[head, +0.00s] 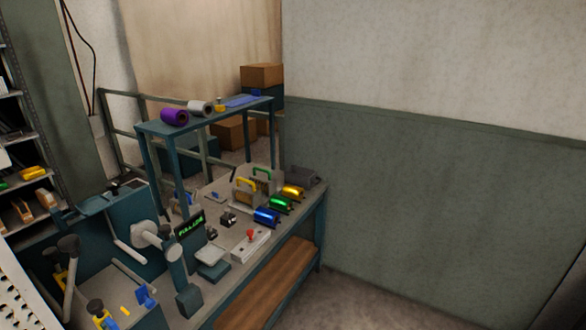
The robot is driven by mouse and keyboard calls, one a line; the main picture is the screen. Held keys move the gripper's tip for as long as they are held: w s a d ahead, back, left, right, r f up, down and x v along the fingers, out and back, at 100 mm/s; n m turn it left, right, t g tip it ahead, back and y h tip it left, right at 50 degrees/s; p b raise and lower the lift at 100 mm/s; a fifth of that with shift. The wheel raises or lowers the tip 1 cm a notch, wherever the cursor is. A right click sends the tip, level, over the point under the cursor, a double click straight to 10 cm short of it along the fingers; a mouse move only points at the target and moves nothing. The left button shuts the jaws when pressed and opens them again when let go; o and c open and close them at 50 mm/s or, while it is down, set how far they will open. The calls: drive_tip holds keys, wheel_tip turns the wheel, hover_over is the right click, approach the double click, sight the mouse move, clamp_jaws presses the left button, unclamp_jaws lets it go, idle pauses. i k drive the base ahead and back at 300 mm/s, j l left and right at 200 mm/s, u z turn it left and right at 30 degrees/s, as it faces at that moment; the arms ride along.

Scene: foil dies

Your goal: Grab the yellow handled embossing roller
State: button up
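A tool with a yellow arched handle (246,182) stands on the workbench (225,183), with a tan body under the handle. It looks like the yellow handled embossing roller, but it is too small to be sure. A similar tool with a green handle (262,172) stands just behind it to the right. My gripper is not in the head view.
Gold (293,192), green (281,205) and blue (266,218) foil rolls lie along the bench's right side. A shelf above holds a purple roll (174,118). A machine with levers (130,245) fills the lower left. Floor at lower right is clear.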

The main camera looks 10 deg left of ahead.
sight(251, 196)
drive_tip(key=i, duration=2.05)
drive_tip(key=i+l+u, duration=0.1)
drive_tip(key=i+u, duration=0.15)
drive_tip(key=i, duration=0.3)
drive_tip(key=i+l+u, duration=0.2)
drive_tip(key=i, duration=0.3)
drive_tip(key=i+l+u, duration=0.25)
drive_tip(key=i, duration=0.25)
